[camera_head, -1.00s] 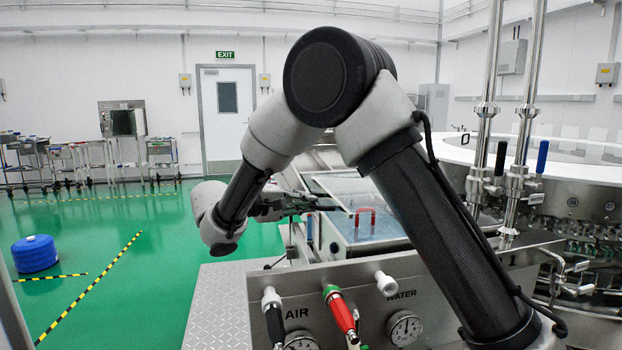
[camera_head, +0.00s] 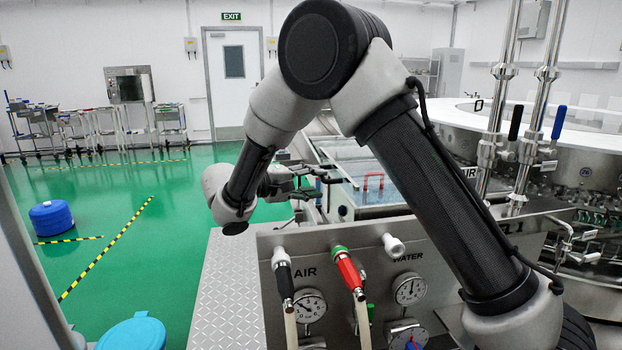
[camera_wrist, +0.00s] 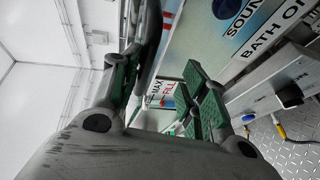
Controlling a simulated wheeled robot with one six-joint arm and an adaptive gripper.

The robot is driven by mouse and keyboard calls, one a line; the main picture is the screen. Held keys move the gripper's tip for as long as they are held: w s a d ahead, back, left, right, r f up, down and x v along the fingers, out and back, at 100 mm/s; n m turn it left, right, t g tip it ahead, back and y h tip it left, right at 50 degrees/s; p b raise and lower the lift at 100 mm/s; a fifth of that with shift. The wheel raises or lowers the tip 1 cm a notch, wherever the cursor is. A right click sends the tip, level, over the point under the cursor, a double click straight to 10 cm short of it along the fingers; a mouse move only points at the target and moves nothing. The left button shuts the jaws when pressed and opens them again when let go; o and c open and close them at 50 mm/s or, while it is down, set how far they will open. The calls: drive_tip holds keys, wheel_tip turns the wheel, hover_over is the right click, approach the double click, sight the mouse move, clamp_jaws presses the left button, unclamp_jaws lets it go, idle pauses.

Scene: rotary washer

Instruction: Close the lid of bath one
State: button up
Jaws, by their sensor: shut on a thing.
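Bath one (camera_head: 345,213) is a steel tank at the middle right of the head view, with blue water and a red handle (camera_head: 373,181) showing. Its label, reading "BATH ON", shows in the wrist view (camera_wrist: 272,27). My gripper (camera_head: 310,182) is at the bath's left side, low and near its rim. In the wrist view my gripper (camera_wrist: 165,95) has green-padded fingers on both sides of a dark, thin edge (camera_wrist: 150,45), apparently part of the lid. It is shut on that edge. My arm hides much of the bath, and the lid's angle cannot be told.
A steel panel (camera_head: 262,245) with AIR and WATER gauges, hoses and valves stands in front of the bath. A rotary washer (camera_head: 570,150) is at the right. A blue drum (camera_head: 55,218) and a blue-lidded bin (camera_head: 133,333) stand on the otherwise open green floor at left.

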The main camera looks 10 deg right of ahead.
drive_tip(key=shift+a+r, duration=0.1)
idle(0.4)
drive_tip(key=v, duration=1.1)
drive_tip(key=shift+s+a, duration=0.15)
drive_tip(key=shift+a, duration=0.2)
drive_tip(key=shift+r, duration=0.15)
